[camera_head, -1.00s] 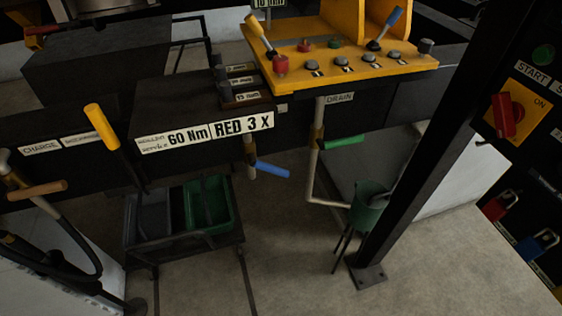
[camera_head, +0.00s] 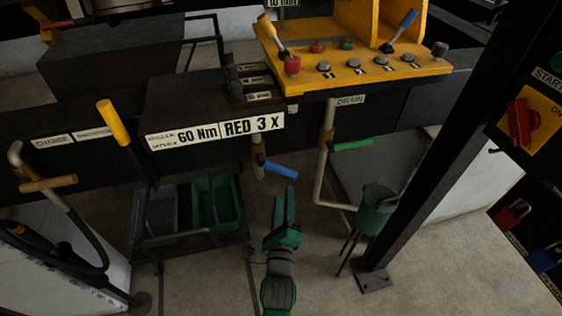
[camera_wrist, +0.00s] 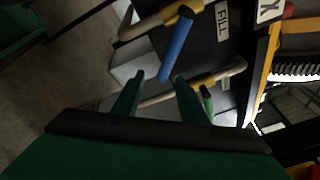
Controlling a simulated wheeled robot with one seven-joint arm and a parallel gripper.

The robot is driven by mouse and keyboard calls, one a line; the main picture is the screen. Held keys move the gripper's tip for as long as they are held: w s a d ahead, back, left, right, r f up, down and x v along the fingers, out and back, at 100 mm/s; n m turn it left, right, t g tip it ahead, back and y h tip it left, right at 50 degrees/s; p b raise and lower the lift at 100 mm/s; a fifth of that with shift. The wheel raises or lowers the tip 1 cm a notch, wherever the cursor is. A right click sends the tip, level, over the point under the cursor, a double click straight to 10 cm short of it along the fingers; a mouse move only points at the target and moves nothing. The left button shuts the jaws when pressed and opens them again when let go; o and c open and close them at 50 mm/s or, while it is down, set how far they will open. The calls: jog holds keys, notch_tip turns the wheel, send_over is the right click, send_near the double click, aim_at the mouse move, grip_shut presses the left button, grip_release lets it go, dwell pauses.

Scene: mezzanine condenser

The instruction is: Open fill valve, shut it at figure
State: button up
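The fill valve's blue lever (camera_head: 281,170) sticks out to the right from a pipe below the dark bench edge in the head view. In the wrist view the blue lever (camera_wrist: 179,46) hangs from a yellow fitting beside a FILL label (camera_wrist: 222,22). My gripper (camera_head: 285,194) is just below the lever in the head view. In the wrist view its two green fingers (camera_wrist: 159,78) are apart with nothing between them, and the lever's end is just beyond them. I cannot tell whether a finger touches it. No readable fill gauge shows.
A green drain lever (camera_head: 353,145) sits to the right under the DRAIN label (camera_head: 351,100). A green funnel (camera_head: 377,209) and a dark post (camera_head: 430,140) stand right of it. A cart with bins (camera_head: 188,245) is at left. A yellow control panel (camera_head: 350,73) is above.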

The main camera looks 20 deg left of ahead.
aim_at(284, 174)
jog(key=shift+m, duration=0.9)
jog(key=w+r, duration=0.1)
jog(key=w+a+r, duration=0.1)
jog(key=w, duration=0.1)
jog(key=shift+w+a+r, duration=0.15)
jog(key=x, duration=1)
jog(key=shift+a+y, duration=0.3)
jog(key=shift+c, duration=0.6)
grip_shut()
